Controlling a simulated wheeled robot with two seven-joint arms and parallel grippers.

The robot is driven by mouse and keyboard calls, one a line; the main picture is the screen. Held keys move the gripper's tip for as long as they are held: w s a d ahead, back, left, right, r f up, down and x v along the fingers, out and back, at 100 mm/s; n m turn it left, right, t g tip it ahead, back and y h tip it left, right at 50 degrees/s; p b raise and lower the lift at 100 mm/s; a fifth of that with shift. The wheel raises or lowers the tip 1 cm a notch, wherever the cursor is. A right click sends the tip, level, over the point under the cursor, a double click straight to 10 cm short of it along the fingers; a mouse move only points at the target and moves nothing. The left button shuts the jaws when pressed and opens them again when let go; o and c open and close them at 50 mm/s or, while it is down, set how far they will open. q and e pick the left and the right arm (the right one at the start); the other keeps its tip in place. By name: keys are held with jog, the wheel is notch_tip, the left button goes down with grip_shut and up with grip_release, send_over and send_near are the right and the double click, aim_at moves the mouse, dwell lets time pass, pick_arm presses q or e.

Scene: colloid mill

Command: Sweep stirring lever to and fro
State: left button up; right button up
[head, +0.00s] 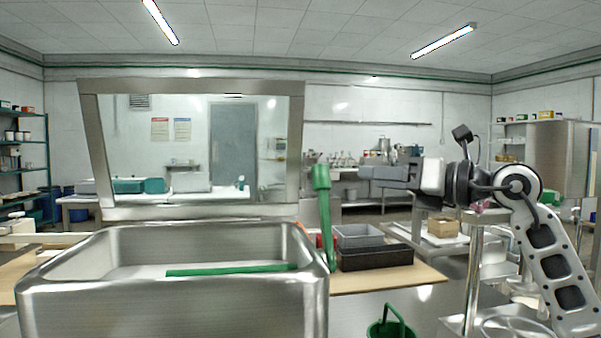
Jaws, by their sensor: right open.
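The stirring lever (325,215) is a green upright rod with a thicker grip at its top. It stands beside the right wall of the steel hopper (170,308) and leans slightly. A green bar (230,270) shows low inside the hopper; whether it joins the lever is hidden. My right gripper (368,180) comes in from the right, with its fingers pointing left at about the height of the lever's grip. It is open and appears empty, with a gap between it and the lever in the picture. My left gripper is not in view.
A framed clear panel (200,150) rises behind the hopper. A grey tray (358,235) and a black tray (375,258) sit on a wooden top right of the lever. A green bucket (390,328) stands low in front. Space around the lever's grip looks clear.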

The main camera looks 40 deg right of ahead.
aim_at(328, 171)
jog(key=p+x, duration=0.1)
jog(key=x, duration=0.4)
jog(key=shift+a+r+p, duration=0.15)
jog(key=shift+r+p, duration=0.05)
jog(key=shift+p, duration=0.15)
jog(key=p+x, duration=0.4)
jog(key=x, duration=0.2)
jog(key=shift+w+r, duration=0.15)
jog(key=shift+w, duration=0.25)
jog(key=shift+w+a+p, duration=0.1)
jog(key=shift+w+p, duration=0.25)
jog(key=shift+p, duration=0.25)
jog(key=shift+w+a+p, duration=0.1)
jog(key=shift+w+p, duration=0.4)
jog(key=shift+p, duration=0.1)
jog(key=shift+w+a+f, duration=0.15)
jog(key=shift+w+f, duration=0.1)
jog(key=shift+f, duration=0.05)
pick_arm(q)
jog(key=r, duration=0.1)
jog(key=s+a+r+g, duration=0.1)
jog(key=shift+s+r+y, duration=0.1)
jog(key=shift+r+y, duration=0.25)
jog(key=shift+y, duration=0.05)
pick_arm(e)
grip_shut()
